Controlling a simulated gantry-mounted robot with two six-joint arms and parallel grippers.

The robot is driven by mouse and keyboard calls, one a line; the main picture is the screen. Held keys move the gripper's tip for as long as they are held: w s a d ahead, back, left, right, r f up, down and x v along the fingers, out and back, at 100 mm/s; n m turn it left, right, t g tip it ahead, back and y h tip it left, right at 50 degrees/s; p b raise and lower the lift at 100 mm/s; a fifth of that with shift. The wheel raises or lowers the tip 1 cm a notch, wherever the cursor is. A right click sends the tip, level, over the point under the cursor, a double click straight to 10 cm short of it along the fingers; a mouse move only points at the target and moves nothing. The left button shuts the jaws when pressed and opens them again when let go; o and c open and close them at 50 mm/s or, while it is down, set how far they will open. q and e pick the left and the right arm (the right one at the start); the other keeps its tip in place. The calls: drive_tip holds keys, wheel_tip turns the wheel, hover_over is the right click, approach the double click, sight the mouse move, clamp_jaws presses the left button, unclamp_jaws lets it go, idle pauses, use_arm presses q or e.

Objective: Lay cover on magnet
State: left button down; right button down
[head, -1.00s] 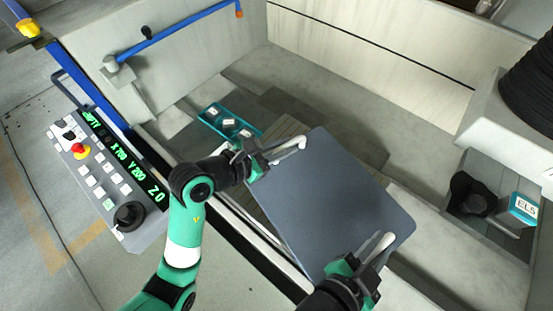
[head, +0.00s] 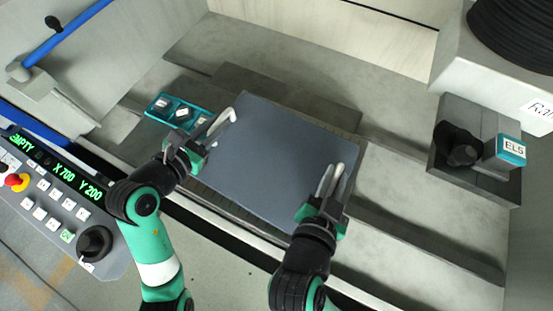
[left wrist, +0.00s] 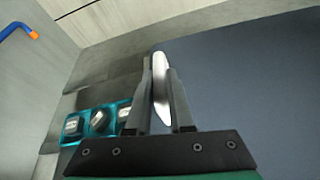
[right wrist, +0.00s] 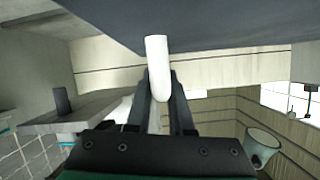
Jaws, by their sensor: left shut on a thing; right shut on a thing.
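The cover (head: 270,155) is a flat blue-grey plate with a white handle at its left and right ends. My left gripper (head: 202,140) is shut on the left handle (left wrist: 161,85). My right gripper (head: 327,192) is shut on the right handle (right wrist: 157,65). The magnet (head: 210,193) is a slatted, beige-grey bed under the cover. Only narrow strips of it show along the cover's near-left and far-right edges; the cover hides the rest. I cannot tell whether the cover touches the magnet.
A teal tray (head: 160,103) with small blocks lies beside the cover's far-left corner. A control panel (head: 70,222) stands at the left. A dark fixture (head: 458,150) and a box marked ELS (head: 509,149) are at the right. A wall closes the back.

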use_arm(q)
drive_tip(key=shift+f, duration=0.1)
use_arm(e)
drive_tip(key=shift+f, duration=0.1)
